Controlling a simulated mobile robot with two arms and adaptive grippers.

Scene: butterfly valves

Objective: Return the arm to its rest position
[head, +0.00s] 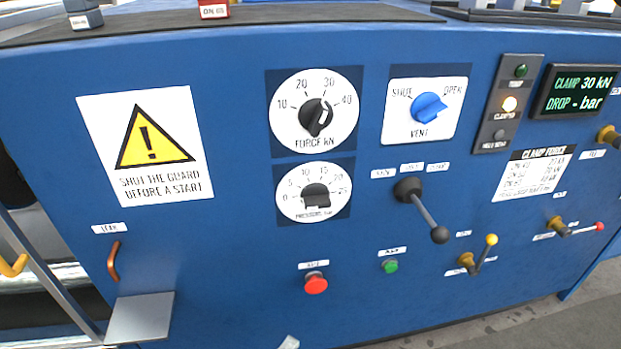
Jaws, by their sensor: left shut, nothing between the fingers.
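Only a small pale tip of my left gripper (289,342) shows, at the bottom edge in the head view. It is shut and empty, low in front of the blue panel (230,270) and apart from the controls. The rest of that arm is below the picture. My right gripper is not in view.
The panel carries a force dial (315,112), a pressure dial (314,192), a blue vent knob (429,107), a black-knobbed lever (424,214), a red button (316,284) and a green button (390,266). A grey ledge (140,318) juts out lower left. The display (577,91) reads CLAMP 30 kN.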

